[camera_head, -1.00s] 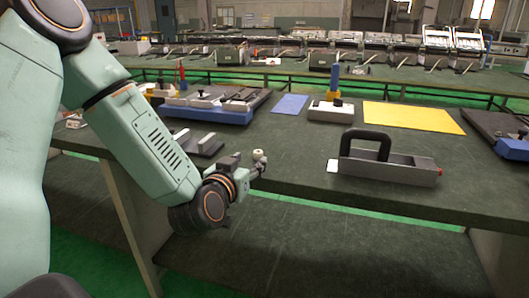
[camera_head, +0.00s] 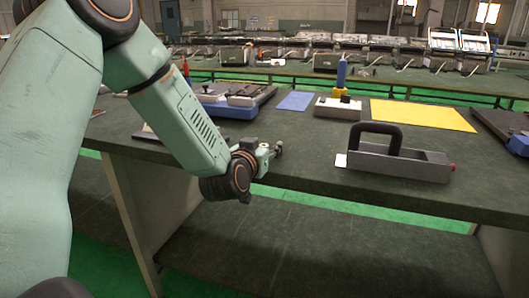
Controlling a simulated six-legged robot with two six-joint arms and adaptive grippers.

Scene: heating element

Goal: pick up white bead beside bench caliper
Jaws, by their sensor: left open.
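My left gripper (camera_head: 274,150) is open, low over the front edge of the dark green bench (camera_head: 310,160). Its fingers are small and partly hidden by my wrist. I cannot make out the white bead clearly; the gripper covers the spot where a small pale round thing showed before. I cannot tell whether the fingers touch it. No thing is clearly recognisable as the bench caliper. A low dark device (camera_head: 147,133) lies mostly behind my left forearm. My right gripper is out of view.
A grey device with a black handle (camera_head: 398,160) stands to the right. Behind are a blue-based fixture (camera_head: 237,112), a blue sheet (camera_head: 294,101), a white block with a blue-topped post (camera_head: 338,107) and a yellow sheet (camera_head: 423,115). The bench's front edge is close.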

